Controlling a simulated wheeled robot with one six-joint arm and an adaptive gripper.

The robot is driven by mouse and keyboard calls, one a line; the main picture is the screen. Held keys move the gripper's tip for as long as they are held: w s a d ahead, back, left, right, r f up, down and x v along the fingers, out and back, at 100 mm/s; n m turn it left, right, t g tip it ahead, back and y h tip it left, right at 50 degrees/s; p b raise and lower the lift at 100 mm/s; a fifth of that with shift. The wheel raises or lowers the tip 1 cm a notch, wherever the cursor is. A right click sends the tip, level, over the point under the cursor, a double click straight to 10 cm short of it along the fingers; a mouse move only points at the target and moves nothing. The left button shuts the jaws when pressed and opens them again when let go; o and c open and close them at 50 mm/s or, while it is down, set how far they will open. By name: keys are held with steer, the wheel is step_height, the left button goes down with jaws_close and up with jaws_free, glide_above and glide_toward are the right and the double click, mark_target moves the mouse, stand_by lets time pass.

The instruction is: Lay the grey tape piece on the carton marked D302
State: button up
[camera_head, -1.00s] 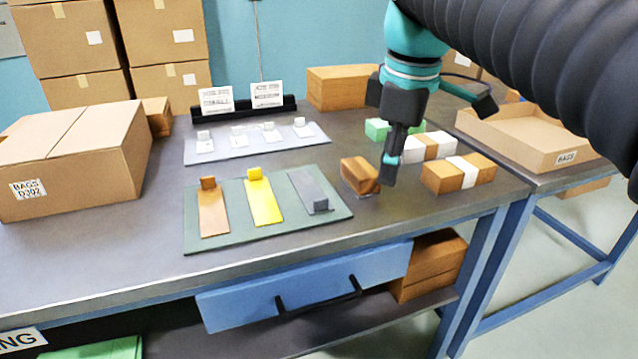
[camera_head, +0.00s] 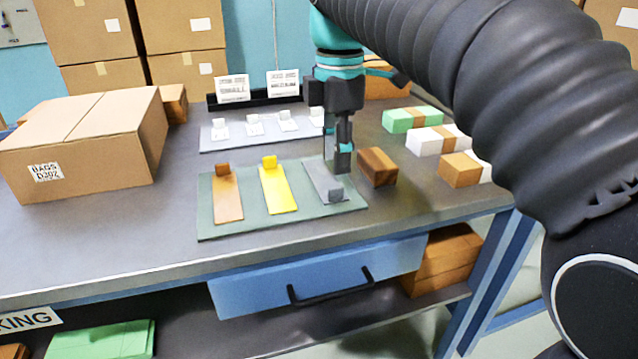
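The grey tape piece (camera_head: 322,181) lies flat at the right end of the green mat (camera_head: 219,230), with a small grey block (camera_head: 335,196) at its near end. My gripper (camera_head: 341,165) points down over the far right part of the grey piece. Its fingers show nearly edge-on, so I cannot tell their opening or whether they touch anything. The carton marked D302 (camera_head: 105,130) stands on the bench at the left, its label on the front face and its flat top clear.
A brown tape piece (camera_head: 227,200) and a yellow one (camera_head: 278,192) lie on the same mat. A wooden block (camera_head: 377,167) stands close to the right of my gripper. Behind is a pale board (camera_head: 215,141) with white tags. Bench between carton and mat is clear.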

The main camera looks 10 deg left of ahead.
mark_target(334, 200)
steer(key=shift+w+a+f+b, duration=0.1)
steer(key=shift+f+b, duration=0.15)
steer(key=shift+f, duration=1.55)
steer(key=shift+w+a+f+b, duration=0.1)
steer(key=shift+f+b, duration=0.15)
steer(key=shift+f, duration=1.5)
jaws_close()
